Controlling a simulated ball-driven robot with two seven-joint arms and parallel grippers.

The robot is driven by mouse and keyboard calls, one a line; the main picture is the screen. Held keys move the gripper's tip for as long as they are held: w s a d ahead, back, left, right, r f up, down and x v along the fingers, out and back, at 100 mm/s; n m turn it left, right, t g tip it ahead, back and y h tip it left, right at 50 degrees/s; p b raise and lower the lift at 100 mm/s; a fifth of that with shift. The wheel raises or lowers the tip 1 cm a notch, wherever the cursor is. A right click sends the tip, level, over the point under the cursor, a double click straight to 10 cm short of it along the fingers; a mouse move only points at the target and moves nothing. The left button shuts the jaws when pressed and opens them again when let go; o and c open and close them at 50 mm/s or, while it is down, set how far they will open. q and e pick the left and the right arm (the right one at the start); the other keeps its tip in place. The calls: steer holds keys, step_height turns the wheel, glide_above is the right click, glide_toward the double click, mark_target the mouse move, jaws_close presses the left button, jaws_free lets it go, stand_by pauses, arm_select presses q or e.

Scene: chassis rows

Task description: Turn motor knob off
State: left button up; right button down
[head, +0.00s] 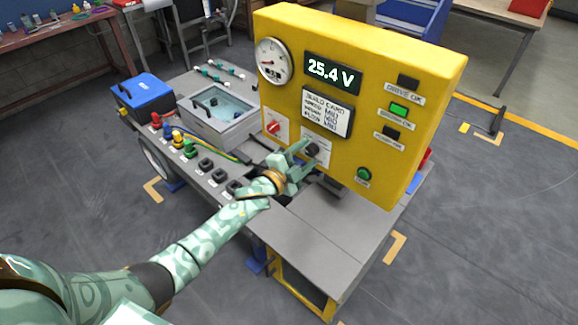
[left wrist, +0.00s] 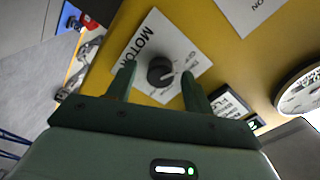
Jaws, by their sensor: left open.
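The motor knob is a dark round knob with a pale pointer line (left wrist: 160,71), on a white plate (left wrist: 186,45) lettered MOTOR on the yellow panel. In the head view the knob (head: 312,150) sits low on the panel (head: 385,60), partly behind my gripper. My left gripper (head: 300,152) is at the panel face. In the left wrist view its two fingers (left wrist: 158,82) are spread, one on each side of the knob. I see gaps between the fingers and the knob; contact cannot be told. My right gripper is not in view.
A red knob (head: 273,127) on a white plate is left of the motor knob. A green button (head: 364,174) is to the right. A gauge (head: 273,60), a 25.4 V display (head: 332,72) and a card (head: 327,111) are above. Colored plugs and a clear-lidded box (head: 215,112) stand on the bench.

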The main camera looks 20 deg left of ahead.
arm_select(q)
steer(key=p+v, duration=0.2)
steer(key=v, duration=1.3)
steer(key=shift+s, duration=0.35)
steer(key=shift+a, duration=0.15)
steer(key=s+a+f+n+g+y, duration=0.1)
steer(key=a+f+n+y, duration=0.1)
steer(key=f, duration=0.4)
steer(key=s+a+f+n+g+y, duration=0.1)
steer(key=a+f+n+g, duration=0.15)
steer(key=f, duration=0.25)
steer(key=s+a+f+n+g+y, duration=0.25)
steer(key=s+f+n+g, duration=0.3)
steer(key=s+f, duration=1.1)
steer(key=s+d+f+n+g, duration=0.1)
steer(key=s+f+g, duration=0.1)
steer(key=s, duration=0.6)
steer(key=s+d+f+n+g, duration=0.1)
steer(key=s+d+f+g, duration=0.1)
steer(key=s+f, duration=0.3)
steer(key=s+d+f+g, duration=0.2)
steer(key=s+f+g, duration=0.1)
steer(key=s, duration=1)
steer(key=shift+d+f+n+y, duration=0.2)
steer(key=shift+f+n+y, duration=0.2)
steer(key=shift+f, duration=0.3)
